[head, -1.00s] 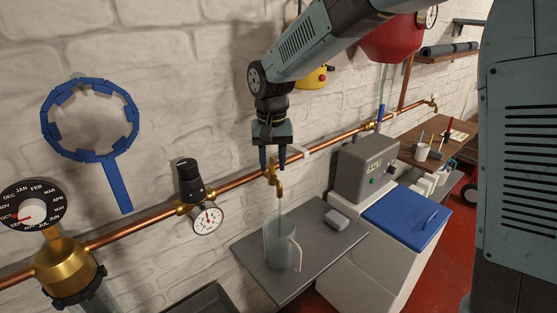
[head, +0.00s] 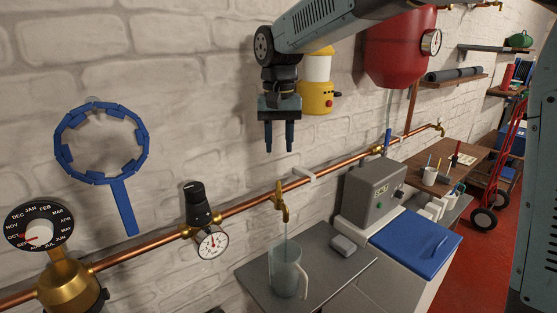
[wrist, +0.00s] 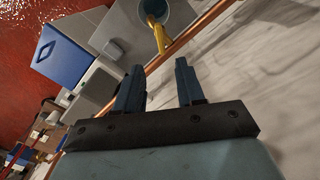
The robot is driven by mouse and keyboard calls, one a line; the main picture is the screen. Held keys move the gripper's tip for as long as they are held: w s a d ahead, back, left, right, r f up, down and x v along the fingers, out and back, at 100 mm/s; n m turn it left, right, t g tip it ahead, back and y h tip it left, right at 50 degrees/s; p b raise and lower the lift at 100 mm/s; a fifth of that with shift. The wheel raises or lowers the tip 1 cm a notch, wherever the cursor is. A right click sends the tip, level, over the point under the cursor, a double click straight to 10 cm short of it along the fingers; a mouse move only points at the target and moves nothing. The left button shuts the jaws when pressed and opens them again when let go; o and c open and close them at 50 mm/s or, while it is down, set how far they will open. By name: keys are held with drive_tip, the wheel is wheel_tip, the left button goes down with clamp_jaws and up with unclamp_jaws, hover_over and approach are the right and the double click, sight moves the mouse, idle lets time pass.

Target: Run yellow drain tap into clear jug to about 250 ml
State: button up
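The yellow drain tap (head: 281,203) hangs from the copper pipe on the wall. A thin stream runs from its spout into the clear jug (head: 287,272), which stands upright below it on a grey shelf (head: 258,280). The water level in the jug is too unclear to read. My gripper (head: 280,150) points down above the tap, clear of it, with its two fingers apart and nothing between them. In the wrist view the open fingers (wrist: 160,85) show, with the tap (wrist: 158,36) and the jug (wrist: 150,10) beyond them at the top.
A small grey block (head: 343,246) lies on the shelf right of the jug. A grey box (head: 373,190) and a blue lid (head: 416,240) stand to the right. A dial gauge (head: 212,243) is on the pipe at left. A yellow lantern (head: 317,85) is behind my arm.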

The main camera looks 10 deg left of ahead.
wheel_tip(320, 180, up, 2)
idle(0.5)
